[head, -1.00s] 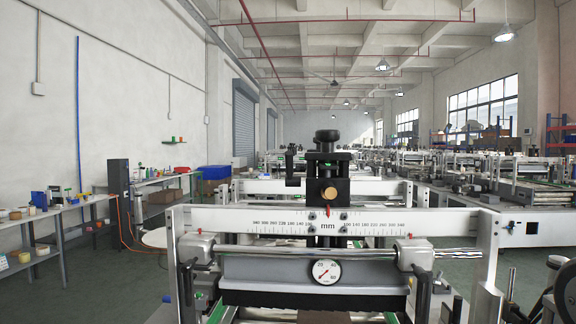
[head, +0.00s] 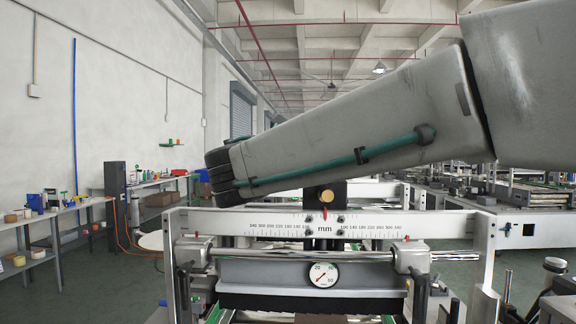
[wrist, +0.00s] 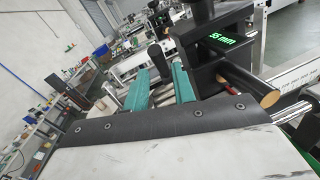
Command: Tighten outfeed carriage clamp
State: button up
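The carriage is a black block (wrist: 215,60) with a green "55 mm" readout in the wrist view. A brass-faced knob (wrist: 268,95) sticks out of it. In the head view my arm hides the carriage's upper part; its brass knob (head: 326,196) shows above the scale beam. A black clamp handle (wrist: 157,56) stands left of the carriage in the wrist view. My gripper (wrist: 160,72) shows two teal fingers with a gap between them, pointing toward the handle. The handle appears beyond or between the tips; contact cannot be told. The head view does not show the fingers.
A white mm scale beam (head: 250,222) spans the machine, with a steel rod below it. A round dial gauge (head: 324,274) sits on the grey housing under it. Side benches (head: 45,218) stand at the left, with open floor between. More machines fill the back.

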jog(key=shift+n, duration=0.6)
jog(key=w, duration=0.5)
jog(key=w+d, duration=0.1)
jog(key=w, duration=0.1)
jog(key=shift+w+d, duration=0.1)
jog(key=shift+w, duration=0.25)
grip_shut()
